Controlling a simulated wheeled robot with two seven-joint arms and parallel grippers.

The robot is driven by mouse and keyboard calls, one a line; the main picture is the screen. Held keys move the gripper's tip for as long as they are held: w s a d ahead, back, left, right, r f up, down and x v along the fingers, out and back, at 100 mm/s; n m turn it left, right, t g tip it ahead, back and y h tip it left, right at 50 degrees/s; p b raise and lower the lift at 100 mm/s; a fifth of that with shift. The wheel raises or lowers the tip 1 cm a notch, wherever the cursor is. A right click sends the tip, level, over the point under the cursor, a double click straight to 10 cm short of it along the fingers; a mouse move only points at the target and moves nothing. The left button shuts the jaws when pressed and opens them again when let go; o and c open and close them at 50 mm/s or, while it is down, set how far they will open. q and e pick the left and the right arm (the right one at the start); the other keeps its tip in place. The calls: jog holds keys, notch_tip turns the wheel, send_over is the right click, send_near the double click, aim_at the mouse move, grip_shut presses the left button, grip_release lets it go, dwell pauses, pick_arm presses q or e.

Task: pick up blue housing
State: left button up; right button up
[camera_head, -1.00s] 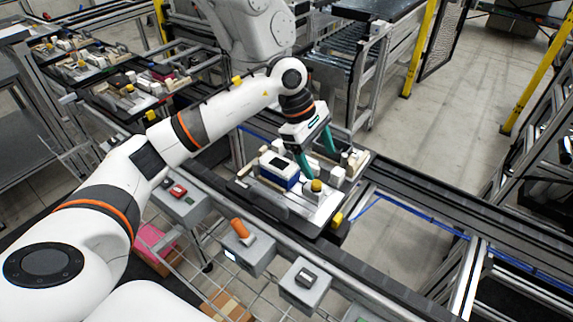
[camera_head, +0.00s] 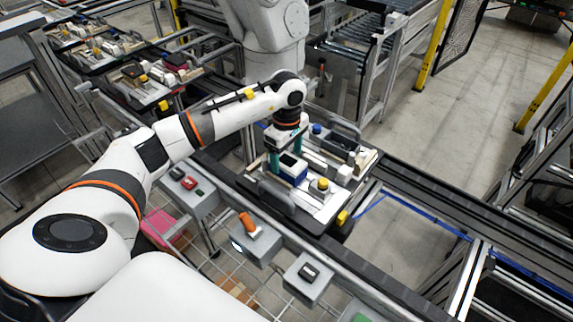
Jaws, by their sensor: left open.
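The blue housing (camera_head: 293,175), a small box with a white upper part and a dark window on top, sits on the pallet fixture (camera_head: 309,206) on the conveyor. My left gripper (camera_head: 285,160) points down at the housing with its two teal fingers apart. One finger is at the housing's left end and the other is behind it. I cannot tell whether either finger touches the housing. The right gripper is not in view.
A yellow-topped part (camera_head: 322,186) and white blocks stand right of the housing on the same pallet. A dark part (camera_head: 338,145) lies behind. Grey control boxes (camera_head: 308,281) line the near side. More loaded pallets (camera_head: 140,84) are at far left.

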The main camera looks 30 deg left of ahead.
pick_arm(q)
jog(key=shift+a+f, duration=0.1)
jog(key=shift+f, duration=1.25)
jog(key=c, duration=1.1)
jog(key=shift+r, duration=0.1)
jog(key=shift+c, duration=0.2)
